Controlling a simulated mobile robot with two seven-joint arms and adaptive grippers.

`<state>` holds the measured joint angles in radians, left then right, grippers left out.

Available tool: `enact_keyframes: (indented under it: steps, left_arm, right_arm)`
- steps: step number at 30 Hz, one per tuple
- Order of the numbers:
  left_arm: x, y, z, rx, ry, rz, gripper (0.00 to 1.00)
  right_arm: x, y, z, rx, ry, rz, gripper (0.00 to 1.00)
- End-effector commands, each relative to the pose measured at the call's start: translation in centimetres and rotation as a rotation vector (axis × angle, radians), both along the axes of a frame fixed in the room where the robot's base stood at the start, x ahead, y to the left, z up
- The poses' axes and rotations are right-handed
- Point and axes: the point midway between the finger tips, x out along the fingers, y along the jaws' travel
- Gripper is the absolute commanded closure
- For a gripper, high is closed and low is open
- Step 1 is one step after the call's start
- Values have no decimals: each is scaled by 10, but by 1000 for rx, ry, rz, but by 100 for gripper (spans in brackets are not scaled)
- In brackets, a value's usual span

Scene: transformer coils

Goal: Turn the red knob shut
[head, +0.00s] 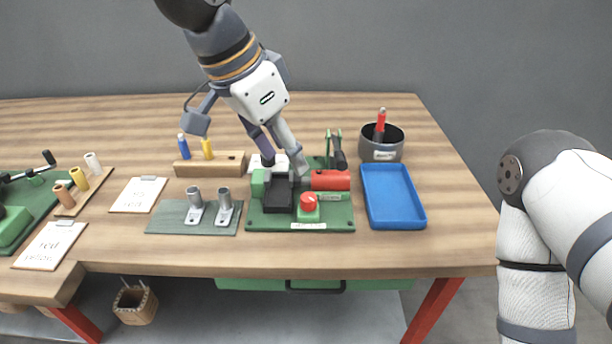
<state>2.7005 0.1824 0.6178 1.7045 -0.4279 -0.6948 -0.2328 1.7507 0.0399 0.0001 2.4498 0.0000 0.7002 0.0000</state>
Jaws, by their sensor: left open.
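The red knob (308,202) sits on a small green block at the front of a green base plate (338,219) on the table. A black block (278,196) stands just left of it, and a red cylinder (331,180) lies behind it to the right. My left gripper (287,172) reaches down from above, open, with its fingertips over the black block and behind the knob. It appears apart from the knob. What lies between its fingers is too small to tell. My right arm shows at the right edge, but its gripper is not in view.
A blue tray (392,222) and a grey pot (381,151) with a red-handled item stand to the right. A grey-green board with two metal posts (195,207), a wooden block (209,165) and clipboards (138,194) are to the left. The table's front edge is close.

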Motion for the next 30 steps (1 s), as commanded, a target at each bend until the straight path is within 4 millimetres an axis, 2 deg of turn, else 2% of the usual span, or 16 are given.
enact_keyframes:
  steps: [1, 6, 12, 16, 23, 24, 30]
  left_arm:
    - [2, -3, -16, 3, 12, -3, 56]
    - [12, -16, -60, 3, 16, -1, 56]
    - [22, -28, -94, 1, 11, 1, 56]
    - [25, -32, -103, 1, 7, 0, 56]
    - [25, -32, -103, 0, 5, 1, 56]
    - [25, -32, -103, 0, 5, 1, 59]
    - [25, -32, -103, 0, 5, 1, 100]
  right_arm:
    - [-4, 0, -3, 0, 14, 0, 60]
    - [-11, 0, -9, 0, 40, 0, 60]
    - [-16, 0, -14, 0, 58, -1, 60]
    - [-16, 0, -15, 0, 60, -1, 60]
    - [-16, 0, -14, 0, 59, 0, 60]
    - [-16, 0, -14, 0, 59, 0, 60]
    - [-16, 0, -14, 0, 59, 0, 60]
